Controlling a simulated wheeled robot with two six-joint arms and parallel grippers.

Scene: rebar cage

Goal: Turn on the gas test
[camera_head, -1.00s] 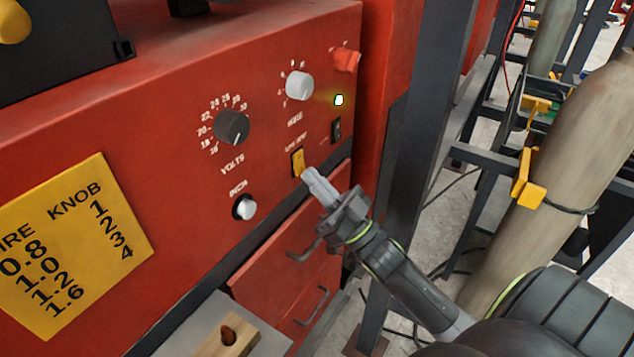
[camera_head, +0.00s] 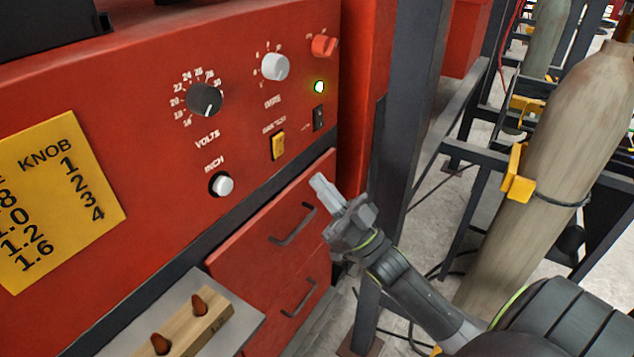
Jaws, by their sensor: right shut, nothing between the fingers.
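The gas test switch (camera_head: 278,145) is a small yellow rocker in a dark frame on the red machine's front panel (camera_head: 150,130). A small label is printed above it. My right gripper (camera_head: 320,183) is shut and empty, below and to the right of the switch, in front of the red drawers. Its fingertips are clear of the switch, which is fully visible. My left gripper is not in view.
Nearby are the volts knob (camera_head: 205,99), wire knob (camera_head: 275,67), inch button (camera_head: 222,185), red knob (camera_head: 324,46), black switch (camera_head: 319,118) and lit green lamp (camera_head: 319,87). Drawers with handles (camera_head: 293,225) lie below. Gas cylinders (camera_head: 560,150) and a dark post (camera_head: 408,110) stand right.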

